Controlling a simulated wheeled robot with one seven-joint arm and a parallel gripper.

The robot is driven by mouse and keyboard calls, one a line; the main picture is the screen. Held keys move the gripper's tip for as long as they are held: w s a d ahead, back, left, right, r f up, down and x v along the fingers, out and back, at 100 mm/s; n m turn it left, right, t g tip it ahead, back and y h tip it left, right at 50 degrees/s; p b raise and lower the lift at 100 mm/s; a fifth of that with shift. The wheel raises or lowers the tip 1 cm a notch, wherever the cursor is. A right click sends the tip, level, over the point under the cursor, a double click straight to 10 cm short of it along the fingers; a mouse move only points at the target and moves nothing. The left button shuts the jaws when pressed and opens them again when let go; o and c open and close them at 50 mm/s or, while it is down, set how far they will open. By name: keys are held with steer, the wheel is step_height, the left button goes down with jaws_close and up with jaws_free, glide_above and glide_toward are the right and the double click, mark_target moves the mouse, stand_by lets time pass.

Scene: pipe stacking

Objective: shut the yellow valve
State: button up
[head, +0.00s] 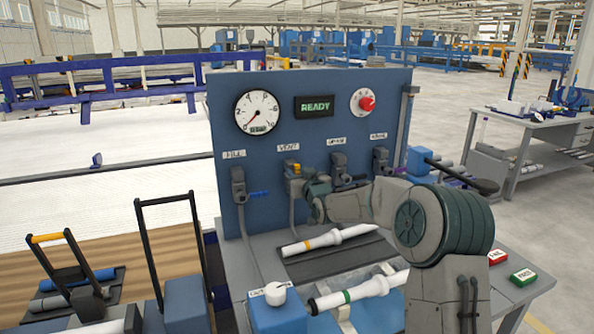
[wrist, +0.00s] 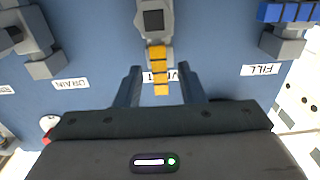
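The yellow valve handle (head: 296,168) is on the valve body under the VENT label on the blue panel. In the wrist view the yellow handle (wrist: 160,62) runs from its grey valve body (wrist: 154,18) towards the VENT label, which it partly covers. My gripper (wrist: 160,76) is open, with one dark finger on each side of the handle's end and a gap on both sides. In the head view my gripper (head: 313,186) is just right of the valve, and its fingers are hard to make out there.
The blue panel (head: 225,110) also carries the FILL valve with a blue lever (head: 258,194), the DRAIN valve (head: 340,168) and a further valve (head: 381,160). A gauge (head: 257,112), a READY display (head: 314,106) and a red knob (head: 367,103) sit above. White pipe pieces (head: 325,240) lie on the bench below.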

steer(key=shift+x, duration=0.85)
jaws_close()
